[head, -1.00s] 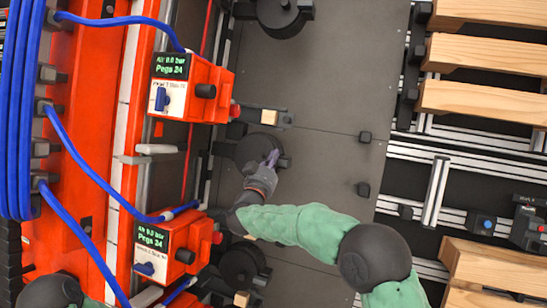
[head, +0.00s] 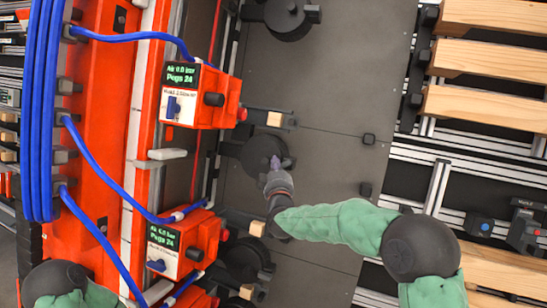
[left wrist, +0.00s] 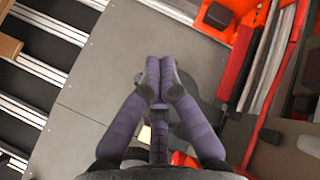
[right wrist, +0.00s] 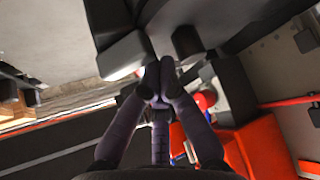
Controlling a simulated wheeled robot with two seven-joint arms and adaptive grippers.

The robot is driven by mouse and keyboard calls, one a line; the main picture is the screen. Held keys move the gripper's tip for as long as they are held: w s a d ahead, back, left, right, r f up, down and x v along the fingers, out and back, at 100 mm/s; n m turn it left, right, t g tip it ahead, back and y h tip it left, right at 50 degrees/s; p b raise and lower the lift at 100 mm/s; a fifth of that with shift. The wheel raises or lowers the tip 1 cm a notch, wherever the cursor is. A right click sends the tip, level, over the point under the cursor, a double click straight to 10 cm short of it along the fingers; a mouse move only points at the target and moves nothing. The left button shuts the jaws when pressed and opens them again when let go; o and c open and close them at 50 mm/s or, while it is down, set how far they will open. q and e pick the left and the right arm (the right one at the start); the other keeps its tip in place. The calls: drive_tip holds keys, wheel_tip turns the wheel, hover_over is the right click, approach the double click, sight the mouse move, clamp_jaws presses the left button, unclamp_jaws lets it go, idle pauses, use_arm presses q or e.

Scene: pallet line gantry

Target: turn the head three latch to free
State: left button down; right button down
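Each has a lit screen and a blue latch-like knob on a white plate: the upper knob (head: 173,107) and the lower knob (head: 157,265). I cannot read surely which head is three. My right gripper (head: 276,164) is over the edge of a dark round disc, right of and below the upper unit. Its fingers (right wrist: 158,85) look shut together and empty, close to dark machine parts. My left gripper (left wrist: 157,75) is outside the head view, shut and empty over grey floor.
Thick blue hoses (head: 100,180) run from the left to the head units. Grey floor plate (head: 330,80) is open in the middle. Wooden slats (head: 490,55) and metal rails lie at the right.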

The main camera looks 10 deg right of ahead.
drive_tip(key=shift+s+d+f+n+g+y+p, duration=0.2)
drive_tip(key=shift+n+g+y+p, duration=0.65)
drive_tip(key=shift+n+p, duration=0.75)
drive_tip(key=shift+s+a+f+n+g+y+p, duration=0.25)
drive_tip(key=shift+n+g+y+p, duration=0.75)
drive_tip(key=shift+n, duration=1)
drive_tip(key=shift+s+d+f+n+g+y+p, duration=0.25)
drive_tip(key=shift+n+g+y+p, duration=0.35)
drive_tip(key=shift+n+p, duration=1.1)
drive_tip(key=shift+w+a+f, duration=0.1)
drive_tip(key=shift+w+a, duration=0.05)
drive_tip(key=shift+w, duration=0.05)
drive_tip(key=shift+r, duration=0.2)
drive_tip(key=shift+r+p, duration=0.55)
drive_tip(key=shift+r, duration=0.15)
drive_tip(key=shift+s, duration=0.15)
